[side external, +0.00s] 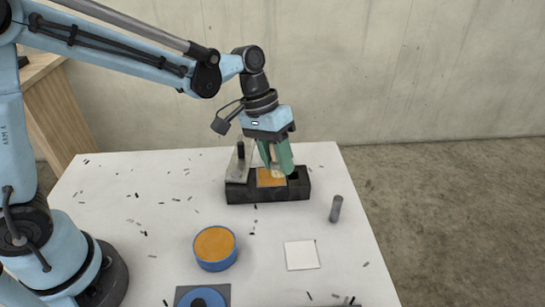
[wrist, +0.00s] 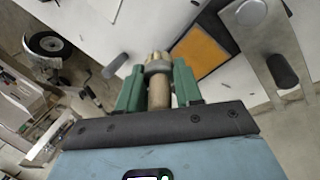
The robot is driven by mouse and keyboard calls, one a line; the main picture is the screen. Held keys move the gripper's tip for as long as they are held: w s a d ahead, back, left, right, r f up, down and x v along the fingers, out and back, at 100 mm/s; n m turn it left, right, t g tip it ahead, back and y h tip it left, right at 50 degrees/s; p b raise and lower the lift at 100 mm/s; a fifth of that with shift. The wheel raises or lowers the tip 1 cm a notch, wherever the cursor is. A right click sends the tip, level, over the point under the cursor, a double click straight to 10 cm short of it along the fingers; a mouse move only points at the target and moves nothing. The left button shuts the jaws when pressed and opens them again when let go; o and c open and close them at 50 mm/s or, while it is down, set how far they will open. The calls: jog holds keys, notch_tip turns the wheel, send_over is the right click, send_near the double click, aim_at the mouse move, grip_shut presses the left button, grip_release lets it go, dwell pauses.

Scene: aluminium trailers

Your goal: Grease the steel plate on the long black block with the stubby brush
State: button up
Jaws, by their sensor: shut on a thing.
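The long black block (side external: 240,194) lies near the back edge of the white table. The plate (side external: 265,180) set in its top shows an even orange colour; no bare steel shows on the visible part. It is also in the wrist view (wrist: 202,52), just right of my fingers. My gripper (side external: 276,160), with green fingers, is shut on the stubby brush (wrist: 158,90), a short tan cylinder with a pale tip. It is over the block, with the brush tip at or just above the plate; I cannot tell if they touch. The fingers hide part of the plate.
A metal piece with a black knob (side external: 240,151) stands at the block's left end. A blue tin with orange contents (side external: 215,247), a white tile (side external: 301,255) and a blue disc (side external: 203,297) are in front. Small dark bits are scattered around.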

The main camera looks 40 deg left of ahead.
jog(key=shift+r, duration=2.25)
